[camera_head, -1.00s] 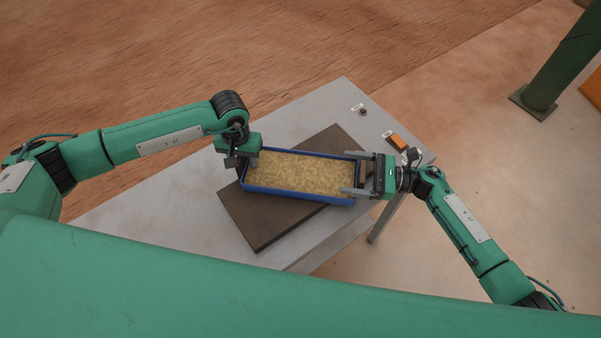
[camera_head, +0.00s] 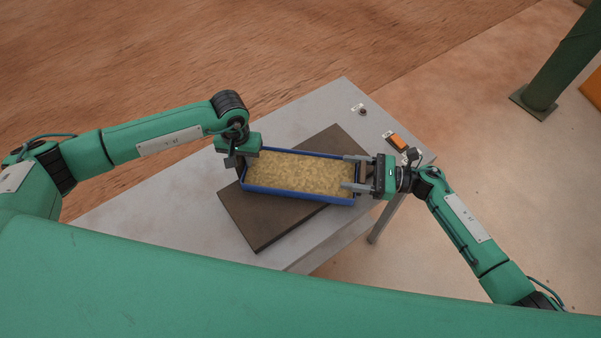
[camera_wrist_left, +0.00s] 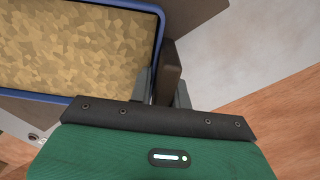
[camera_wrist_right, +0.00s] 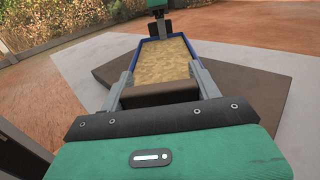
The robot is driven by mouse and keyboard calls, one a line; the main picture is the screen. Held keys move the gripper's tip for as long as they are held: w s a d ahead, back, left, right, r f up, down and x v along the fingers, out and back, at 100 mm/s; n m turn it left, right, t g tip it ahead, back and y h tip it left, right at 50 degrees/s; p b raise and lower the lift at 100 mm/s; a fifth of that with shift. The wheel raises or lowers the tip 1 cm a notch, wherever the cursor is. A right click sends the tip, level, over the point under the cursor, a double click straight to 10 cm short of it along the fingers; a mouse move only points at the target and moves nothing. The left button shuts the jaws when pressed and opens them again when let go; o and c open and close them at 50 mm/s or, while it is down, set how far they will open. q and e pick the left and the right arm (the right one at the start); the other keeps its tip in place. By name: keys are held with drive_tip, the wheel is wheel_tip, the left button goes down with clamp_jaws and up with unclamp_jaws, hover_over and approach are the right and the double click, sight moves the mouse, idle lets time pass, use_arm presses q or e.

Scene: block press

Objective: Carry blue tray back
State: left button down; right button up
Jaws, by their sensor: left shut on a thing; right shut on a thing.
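The blue tray (camera_head: 302,195), filled with a tan grainy material, is over a dark brown mat (camera_head: 262,228) on the grey table; I cannot tell whether it touches the mat. My left gripper (camera_head: 240,168) is at the tray's left end, shut on its dark brown handle, which shows in the left wrist view (camera_wrist_left: 170,75). My right gripper (camera_head: 352,175) is at the right end, shut on the other brown handle, seen between the fingers in the right wrist view (camera_wrist_right: 160,94). The tray looks about level.
The grey table (camera_head: 160,220) has bare room to the left of the mat. An orange switch (camera_head: 397,141) and a small dark knob (camera_head: 363,111) are on its far right part. A green post (camera_head: 560,70) stands on the floor at the upper right.

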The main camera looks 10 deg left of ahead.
use_arm(q)
drive_tip(key=shift+r, duration=0.2)
use_arm(e)
drive_tip(key=shift+r, duration=0.2)
